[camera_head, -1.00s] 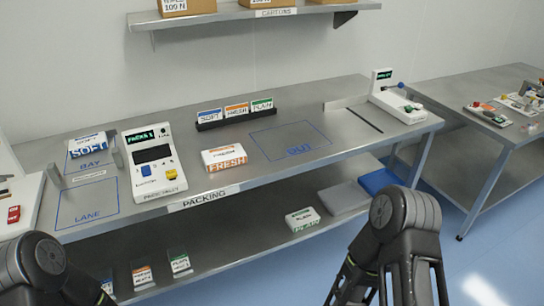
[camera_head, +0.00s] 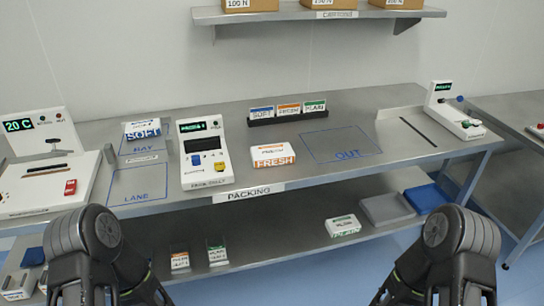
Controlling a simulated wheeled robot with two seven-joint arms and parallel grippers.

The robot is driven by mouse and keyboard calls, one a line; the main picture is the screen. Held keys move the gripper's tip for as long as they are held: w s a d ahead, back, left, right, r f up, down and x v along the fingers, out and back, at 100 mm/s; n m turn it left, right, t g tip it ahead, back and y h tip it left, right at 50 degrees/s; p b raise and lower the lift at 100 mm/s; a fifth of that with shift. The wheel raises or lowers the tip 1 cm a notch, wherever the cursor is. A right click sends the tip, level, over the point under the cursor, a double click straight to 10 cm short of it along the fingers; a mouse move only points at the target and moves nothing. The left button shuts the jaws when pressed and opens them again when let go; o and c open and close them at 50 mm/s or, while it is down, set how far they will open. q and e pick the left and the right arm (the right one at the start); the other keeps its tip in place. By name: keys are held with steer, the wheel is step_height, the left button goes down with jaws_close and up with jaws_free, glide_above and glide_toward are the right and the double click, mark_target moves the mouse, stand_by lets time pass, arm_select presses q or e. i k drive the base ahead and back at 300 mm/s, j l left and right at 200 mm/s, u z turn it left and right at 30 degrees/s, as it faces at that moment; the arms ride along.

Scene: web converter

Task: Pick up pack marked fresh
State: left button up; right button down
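The pack marked FRESH (camera_head: 273,156) is white with an orange band. It lies on the steel packing table (camera_head: 330,188) between the counter machine and the blue OUT square, and nothing touches it. My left arm (camera_head: 95,255) comes in at the lower left and my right arm (camera_head: 445,255) at the lower right. Both stay in front of the table, well apart from the pack. The fingertips of both grippers are below the picture edge or hidden.
A white machine (camera_head: 204,153) stands left of the pack. A rack with SOFT, FRESH and PLAIN cards (camera_head: 288,113) stands behind it. A SOFT pack (camera_head: 142,130) lies in the bay. A PLAIN pack (camera_head: 343,225) lies on the lower shelf. The OUT square (camera_head: 347,146) is empty.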

mark_target(280, 154)
steer(key=i+l, duration=0.2)
steer(key=l, duration=0.2)
steer(key=i+l+z, duration=0.1)
steer(key=l, duration=0.3)
steer(key=i+l, duration=0.35)
steer(key=l+z, duration=0.05)
steer(key=l, duration=0.05)
